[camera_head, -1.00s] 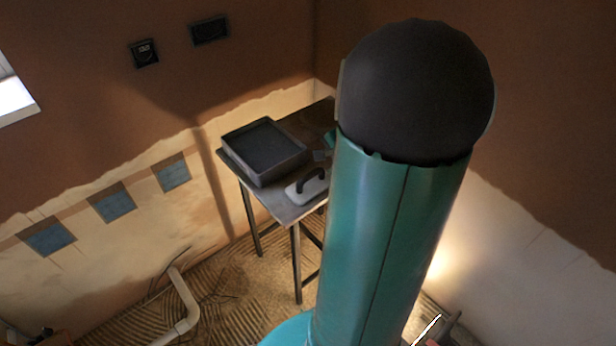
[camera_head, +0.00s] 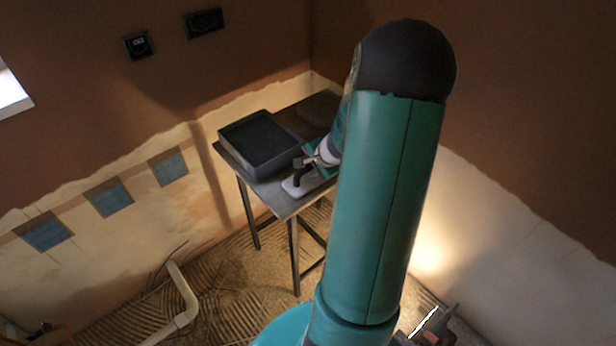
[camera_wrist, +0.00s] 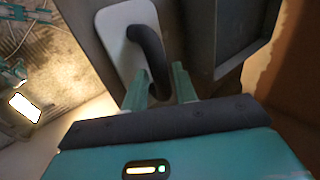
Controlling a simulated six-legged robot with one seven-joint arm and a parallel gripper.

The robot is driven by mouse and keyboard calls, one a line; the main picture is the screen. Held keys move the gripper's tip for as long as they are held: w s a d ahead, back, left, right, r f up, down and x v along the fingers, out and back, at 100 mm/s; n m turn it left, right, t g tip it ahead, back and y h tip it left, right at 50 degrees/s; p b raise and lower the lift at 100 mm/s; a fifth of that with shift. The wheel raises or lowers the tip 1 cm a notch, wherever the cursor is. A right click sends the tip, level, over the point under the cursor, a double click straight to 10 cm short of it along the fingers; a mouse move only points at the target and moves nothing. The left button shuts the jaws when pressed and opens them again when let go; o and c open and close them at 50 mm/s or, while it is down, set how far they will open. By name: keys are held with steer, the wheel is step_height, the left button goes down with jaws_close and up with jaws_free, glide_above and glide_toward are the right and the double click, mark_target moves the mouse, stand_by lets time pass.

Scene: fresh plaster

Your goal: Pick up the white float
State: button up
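The white float (camera_head: 297,187) lies on the near end of the small metal table, with its dark handle (camera_head: 300,170) upward. It also shows in the wrist view as a pale plate (camera_wrist: 112,30) with a black curved handle (camera_wrist: 151,55). My gripper (camera_head: 310,161) is over the table right at the handle. In the wrist view my gripper (camera_wrist: 163,80) has its two teal fingers apart, with the lower end of the handle between the tips. I cannot tell whether the fingers touch it.
A dark rectangular tub (camera_head: 262,147) stands on the table (camera_head: 284,208) just behind the float. A pale pipe (camera_head: 184,297) rises from the ridged floor at lower left. Plastered walls close in behind and right of the table.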

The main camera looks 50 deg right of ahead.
steer(key=shift+x, duration=1.1)
jaws_close()
steer(key=shift+r, duration=0.1)
steer(key=shift+d+r, duration=0.1)
steer(key=shift+r, duration=0.4)
step_height(320, 180, up, 3)
steer(key=shift+f, duration=0.2)
steer(key=s+a+r, duration=0.9)
steer(key=a, duration=0.2)
steer(key=shift+r, duration=0.1)
